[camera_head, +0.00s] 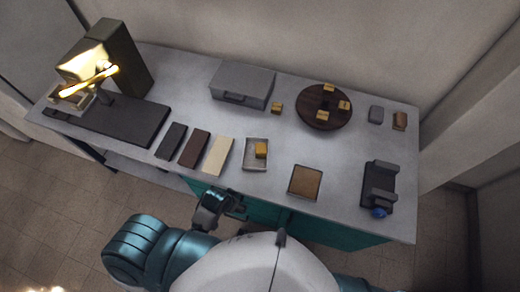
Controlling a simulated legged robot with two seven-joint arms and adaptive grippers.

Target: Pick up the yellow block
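A yellow-orange block (261,150) sits in a small light tray (256,166) near the middle of the table. Another small yellowish block (276,107) lies on the tabletop left of a round dark wooden board (324,120). Several similar blocks with dark marks rest on that board. My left gripper (230,205) is dark and lies low at the table's near edge, below and left of the tray, apart from the blocks. Its fingers are too small and dark to tell open from shut. My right gripper is not in view.
Three flat swatches (217,154) lie left of the tray. A grey case (242,86) stands behind. A brown-topped square (305,182) and a dark device (379,185) are at right. Bare tabletop lies between them.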

